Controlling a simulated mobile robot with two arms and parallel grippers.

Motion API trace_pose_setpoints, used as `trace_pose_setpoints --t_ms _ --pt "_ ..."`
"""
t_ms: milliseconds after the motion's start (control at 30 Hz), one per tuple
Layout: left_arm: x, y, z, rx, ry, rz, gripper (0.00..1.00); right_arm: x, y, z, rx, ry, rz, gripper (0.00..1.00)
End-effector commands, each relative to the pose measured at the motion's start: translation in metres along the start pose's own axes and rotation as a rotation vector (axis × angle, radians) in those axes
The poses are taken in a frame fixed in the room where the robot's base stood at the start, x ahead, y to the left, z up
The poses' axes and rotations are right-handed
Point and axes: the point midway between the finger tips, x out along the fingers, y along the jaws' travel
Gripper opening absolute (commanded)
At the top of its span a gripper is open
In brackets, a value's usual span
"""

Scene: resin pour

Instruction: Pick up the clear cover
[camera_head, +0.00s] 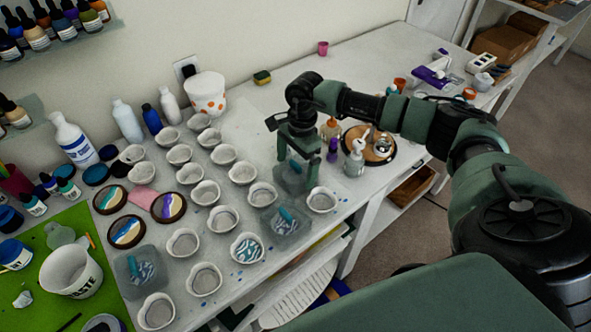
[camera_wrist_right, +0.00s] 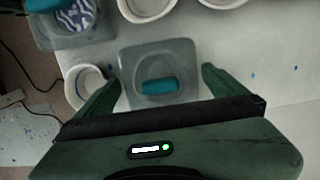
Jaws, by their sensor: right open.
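A clear cover (camera_head: 287,182), a translucent square box with a teal handle, stands on the white table below my right gripper (camera_head: 297,158). In the right wrist view this cover (camera_wrist_right: 184,62) lies between the two spread fingers of my right gripper (camera_wrist_right: 161,77), its teal handle (camera_wrist_right: 160,86) across the middle. The gripper is open and holds nothing; whether a finger touches the cover cannot be told. A second clear cover (camera_head: 270,222) with a teal handle stands nearer the front edge, and a third (camera_head: 125,268) at the front left. My left gripper is not in view.
A white cup (camera_head: 321,201) stands close beside the cover. Several white cups fill the table to the left. A round wooden tray (camera_head: 381,160) with bottles (camera_head: 355,160) is to the right. The table's front edge is near; the surface behind the gripper is mostly clear.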

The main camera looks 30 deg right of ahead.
Motion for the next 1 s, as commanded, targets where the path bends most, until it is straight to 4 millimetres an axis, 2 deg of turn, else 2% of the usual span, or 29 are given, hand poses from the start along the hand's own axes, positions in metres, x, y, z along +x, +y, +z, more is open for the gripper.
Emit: trace_pose_setpoints --t_ms 100,267,300,567,733,867,1000 --pt "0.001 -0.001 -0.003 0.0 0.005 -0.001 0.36 0.0 0.0 0.0 0.0 0.0 0.0 0.97" --pt "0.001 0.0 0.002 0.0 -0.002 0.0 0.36 0.0 0.0 0.0 0.0 0.0 0.0 0.53" --pt "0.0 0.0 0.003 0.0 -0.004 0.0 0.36 0.0 0.0 0.0 0.0 0.0 0.0 0.48" --pt "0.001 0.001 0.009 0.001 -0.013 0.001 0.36 -0.002 -0.001 0.0 0.0 0.0 -0.001 0.48" --pt "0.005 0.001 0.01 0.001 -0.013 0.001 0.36 -0.012 -0.001 0.001 -0.001 0.0 -0.002 0.48" --pt "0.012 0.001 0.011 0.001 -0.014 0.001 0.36 -0.03 -0.001 0.003 -0.002 0.0 -0.005 0.48" --pt "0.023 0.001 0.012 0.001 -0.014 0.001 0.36 -0.061 -0.002 0.007 -0.003 0.001 -0.007 0.48"
